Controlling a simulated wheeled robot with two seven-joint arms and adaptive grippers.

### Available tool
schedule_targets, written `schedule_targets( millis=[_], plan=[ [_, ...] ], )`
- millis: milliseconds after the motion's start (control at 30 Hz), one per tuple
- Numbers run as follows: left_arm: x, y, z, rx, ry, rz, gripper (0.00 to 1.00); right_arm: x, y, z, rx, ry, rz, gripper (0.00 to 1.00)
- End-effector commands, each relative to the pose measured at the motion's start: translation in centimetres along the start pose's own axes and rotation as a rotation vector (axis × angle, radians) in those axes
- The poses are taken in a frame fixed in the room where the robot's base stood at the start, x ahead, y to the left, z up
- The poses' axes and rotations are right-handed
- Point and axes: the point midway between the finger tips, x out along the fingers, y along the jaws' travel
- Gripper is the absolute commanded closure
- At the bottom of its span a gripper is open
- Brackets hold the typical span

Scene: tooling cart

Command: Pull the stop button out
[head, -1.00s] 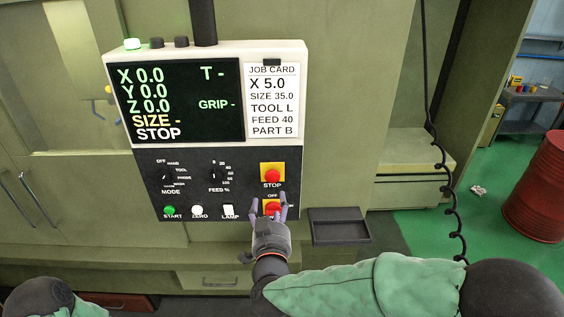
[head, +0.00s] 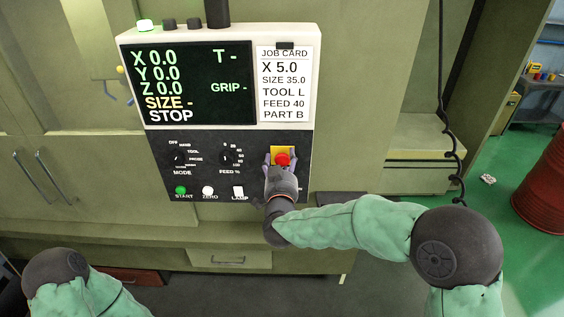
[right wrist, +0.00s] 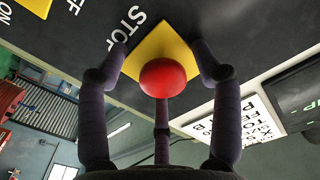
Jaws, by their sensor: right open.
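The red stop button (head: 283,159) sits on its yellow plate (head: 276,150) on the dark control panel (head: 222,180). My right gripper (head: 281,160) is at the button with its fingers open, one on each side. In the right wrist view the red stop button (right wrist: 163,78) is round and lies between the spread fingers of the gripper (right wrist: 162,70). Its yellow plate (right wrist: 160,42) and the word STOP show behind it. Gaps show between the side fingers and the button; I cannot tell whether the middle finger touches it. My left gripper is out of view; only the left arm shows.
The screen (head: 189,82) reads STOP, with a job card (head: 284,84) beside it. Several knobs and the start (head: 181,190), zero (head: 209,191) and lamp (head: 238,191) controls lie left of my right gripper. A coiled cord (head: 451,160) hangs to the right.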

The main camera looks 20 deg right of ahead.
Motion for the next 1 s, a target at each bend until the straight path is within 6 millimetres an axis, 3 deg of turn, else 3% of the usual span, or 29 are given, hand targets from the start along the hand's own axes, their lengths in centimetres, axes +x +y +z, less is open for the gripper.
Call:
schedule_targets(
  millis=[200,433,1000],
  plan=[
    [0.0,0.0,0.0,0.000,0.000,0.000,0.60,0.0,0.0,0.0,0.000,0.000,0.000,0.34],
    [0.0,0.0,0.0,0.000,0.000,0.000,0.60,0.0,0.0,0.1,0.000,-0.001,0.000,0.94],
    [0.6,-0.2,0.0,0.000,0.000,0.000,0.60,-1.2,0.0,0.5,-0.005,-0.010,-0.001,0.95]
  ],
)
